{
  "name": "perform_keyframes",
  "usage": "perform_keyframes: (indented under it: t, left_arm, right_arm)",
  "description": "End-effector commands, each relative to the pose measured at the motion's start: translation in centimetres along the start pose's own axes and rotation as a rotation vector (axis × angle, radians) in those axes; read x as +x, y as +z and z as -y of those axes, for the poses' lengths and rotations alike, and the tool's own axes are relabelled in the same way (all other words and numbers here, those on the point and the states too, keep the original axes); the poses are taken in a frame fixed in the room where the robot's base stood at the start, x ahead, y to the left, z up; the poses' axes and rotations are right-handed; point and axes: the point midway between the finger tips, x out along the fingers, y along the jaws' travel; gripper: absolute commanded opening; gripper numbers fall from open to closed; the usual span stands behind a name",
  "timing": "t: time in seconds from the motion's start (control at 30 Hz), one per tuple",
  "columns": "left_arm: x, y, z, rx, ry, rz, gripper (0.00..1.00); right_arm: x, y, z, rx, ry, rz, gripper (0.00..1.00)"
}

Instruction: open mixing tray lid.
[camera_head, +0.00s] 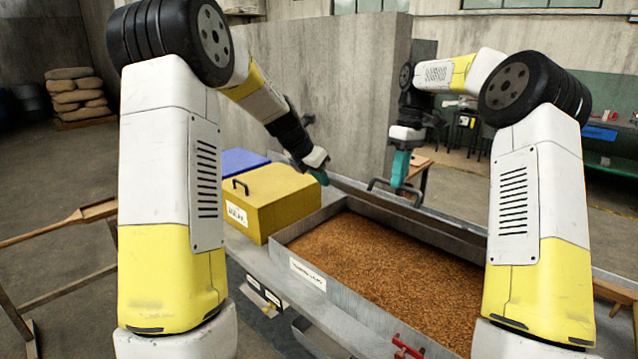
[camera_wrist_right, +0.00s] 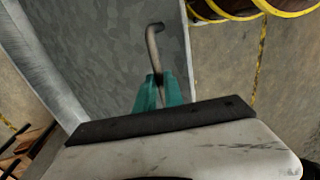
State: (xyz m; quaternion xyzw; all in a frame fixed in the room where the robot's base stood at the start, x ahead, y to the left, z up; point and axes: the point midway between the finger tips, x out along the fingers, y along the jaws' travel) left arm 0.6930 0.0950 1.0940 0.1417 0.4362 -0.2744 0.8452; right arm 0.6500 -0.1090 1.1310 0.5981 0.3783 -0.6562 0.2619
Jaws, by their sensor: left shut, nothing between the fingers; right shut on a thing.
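The mixing tray (camera_head: 345,311) is a long grey metal trough full of brown grain (camera_head: 385,265). Its grey metal lid (camera_head: 440,221) stands raised along the far side, seen nearly edge-on in the head view, and the grain is uncovered. My right gripper (camera_head: 398,184) is shut on the lid's dark handle (camera_head: 375,182). The right wrist view shows the teal fingers (camera_wrist_right: 160,92) on the bent handle rod (camera_wrist_right: 153,45), against the lid's grey face (camera_wrist_right: 110,45). My left gripper (camera_head: 321,178) is shut and empty near the lid's left end.
A yellow box (camera_head: 272,200) with a handle and label stands left of the tray, with a blue one (camera_head: 243,161) behind it. A concrete wall (camera_head: 310,85) rises behind. A red clamp-like part (camera_head: 407,346) is at the tray's near edge. Stacked sacks (camera_head: 76,95) are far left.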

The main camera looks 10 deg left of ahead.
Motion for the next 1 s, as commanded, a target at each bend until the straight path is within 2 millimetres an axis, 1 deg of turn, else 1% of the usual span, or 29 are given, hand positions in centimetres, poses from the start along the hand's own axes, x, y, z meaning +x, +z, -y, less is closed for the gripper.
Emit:
perform_keyframes:
  t: [0.03,0.2,0.27,0.43,0.5,0.73,0.77,0.83,0.87,1.0]
  left_arm:
    - [0.0,0.0,0.0,0.000,0.000,0.000,0.00]
    - [0.0,0.0,0.0,0.000,0.000,0.000,0.00]
    - [-0.1,0.3,0.0,0.001,0.000,0.001,0.00]
    - [-0.8,2.5,0.1,0.004,0.001,0.004,0.00]
    - [-0.9,3.0,0.1,0.003,0.001,0.005,0.00]
    - [-1.1,3.2,0.1,0.003,0.003,0.011,0.00]
    - [-1.1,3.3,0.1,0.003,0.003,0.012,0.00]
    - [-1.1,3.3,0.1,0.004,0.002,0.011,0.00]
    - [-1.0,3.2,0.1,0.003,0.002,0.011,0.00]
    - [-1.0,3.1,0.2,0.003,0.001,0.008,0.00]
  right_arm:
    - [0.3,0.5,-1.1,0.014,0.016,0.004,0.00]
    - [0.3,0.5,-1.1,0.014,0.016,0.003,0.00]
    - [0.3,0.5,-1.1,0.014,0.016,0.003,0.00]
    - [0.4,0.5,-1.0,0.013,0.016,0.005,0.00]
    - [0.4,0.5,-1.0,0.013,0.014,0.007,0.00]
    - [0.5,0.4,-0.7,0.009,0.008,0.010,0.00]
    - [0.5,0.4,-0.6,0.008,0.007,0.010,0.19]
    - [0.4,0.3,-0.6,0.007,0.007,0.008,0.32]
    - [0.4,0.3,-0.5,0.006,0.007,0.008,0.34]
    - [0.3,0.2,-0.4,0.004,0.007,0.005,0.34]
